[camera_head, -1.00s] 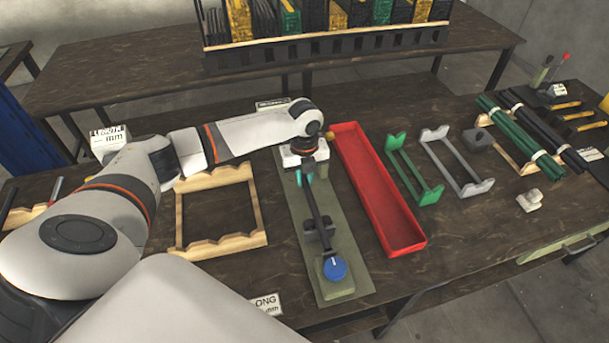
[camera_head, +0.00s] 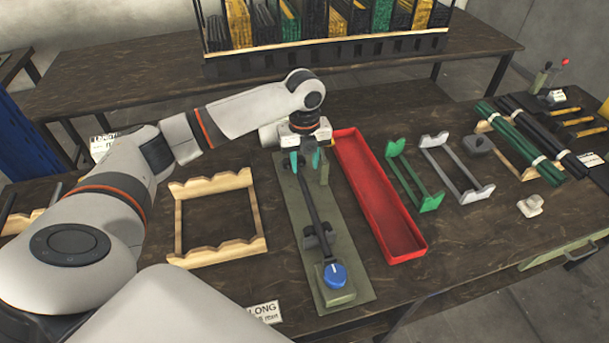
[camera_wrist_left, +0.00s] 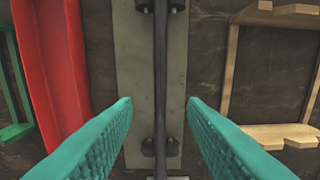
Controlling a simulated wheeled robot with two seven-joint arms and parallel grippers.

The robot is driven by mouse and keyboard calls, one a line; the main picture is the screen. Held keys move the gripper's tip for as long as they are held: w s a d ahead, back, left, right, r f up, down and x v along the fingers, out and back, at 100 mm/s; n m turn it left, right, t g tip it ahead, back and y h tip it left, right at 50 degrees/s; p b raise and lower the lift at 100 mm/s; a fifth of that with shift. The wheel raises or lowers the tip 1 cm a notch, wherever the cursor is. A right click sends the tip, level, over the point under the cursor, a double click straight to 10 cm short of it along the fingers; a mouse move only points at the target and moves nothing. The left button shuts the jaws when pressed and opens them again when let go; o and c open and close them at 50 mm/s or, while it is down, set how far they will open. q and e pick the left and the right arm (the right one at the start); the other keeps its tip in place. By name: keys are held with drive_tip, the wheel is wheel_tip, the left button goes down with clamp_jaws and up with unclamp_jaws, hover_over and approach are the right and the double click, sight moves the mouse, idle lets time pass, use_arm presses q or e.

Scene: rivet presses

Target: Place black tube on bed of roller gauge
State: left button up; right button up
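The black tube (camera_head: 307,195) lies lengthwise along the roller gauge, whose green-grey base plate (camera_head: 346,262) has a blue round knob (camera_head: 335,275) at its near end. In the left wrist view the tube (camera_wrist_left: 160,75) runs between dark roller pairs at both ends of the gauge plate (camera_wrist_left: 132,60). My left gripper (camera_head: 306,158), with teal fingers, is above the far part of the tube. In the left wrist view its fingers (camera_wrist_left: 160,110) are spread wide on either side of the tube, with nothing gripped. My right gripper is not in view.
A red tray (camera_head: 380,195) stands right of the gauge, then a green rack (camera_head: 405,172) and a grey rack (camera_head: 450,165). A wooden rack (camera_head: 180,225) stands to the left. Green tubes (camera_head: 520,143) and black tubes lie at the right.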

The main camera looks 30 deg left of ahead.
use_arm(q)
wheel_tip(320, 180, up, 4)
drive_tip(key=shift+f, duration=0.1)
idle(0.5)
